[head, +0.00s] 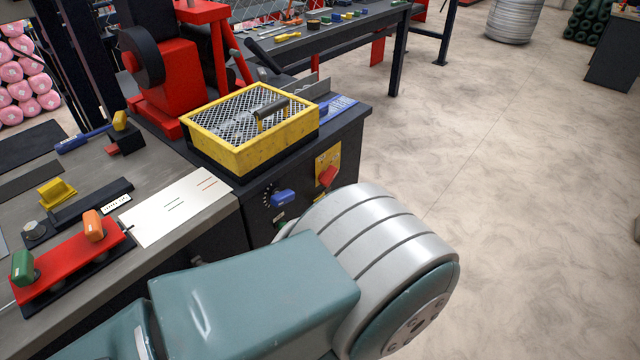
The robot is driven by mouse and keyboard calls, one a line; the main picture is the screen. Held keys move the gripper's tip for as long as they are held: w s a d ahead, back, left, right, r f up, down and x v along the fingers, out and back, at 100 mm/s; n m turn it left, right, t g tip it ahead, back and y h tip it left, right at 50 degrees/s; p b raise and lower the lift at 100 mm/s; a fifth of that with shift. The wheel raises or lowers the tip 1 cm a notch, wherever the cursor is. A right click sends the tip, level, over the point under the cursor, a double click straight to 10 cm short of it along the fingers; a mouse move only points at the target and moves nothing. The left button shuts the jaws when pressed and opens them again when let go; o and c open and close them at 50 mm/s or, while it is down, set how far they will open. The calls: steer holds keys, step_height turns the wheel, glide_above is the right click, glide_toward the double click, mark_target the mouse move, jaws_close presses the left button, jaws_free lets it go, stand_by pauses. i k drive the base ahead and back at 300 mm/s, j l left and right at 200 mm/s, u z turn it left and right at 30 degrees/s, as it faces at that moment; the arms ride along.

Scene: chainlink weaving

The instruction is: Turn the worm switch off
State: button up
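No label naming the worm switch can be read in the head view. A red rotary switch (328,176) on a yellow plate sits on the front of the dark machine cabinet (240,208). A blue knob (284,199) with dial marks is to its left and slightly lower. Both face the open floor. On the bench at left, a red panel (62,270) carries a green-capped lever (22,268) and an orange-capped lever (94,225). My arm fills the lower middle, just below the cabinet front. My gripper is out of view.
A yellow mesh-topped box (247,161) with a grey tool sits on the cabinet. Red machinery (172,85) stands behind it. A white sheet (174,207) lies on the bench (60,315). A further table (340,38) holds small parts. Concrete floor (520,190) is clear at right.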

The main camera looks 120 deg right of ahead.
mark_target(326, 177)
steer(key=z, duration=2.2)
steer(key=k+z, duration=0.1)
steer(key=z, duration=2.1)
steer(key=i+l+z, duration=0.2)
steer(key=i+z, duration=0.2)
steer(key=i, duration=0.25)
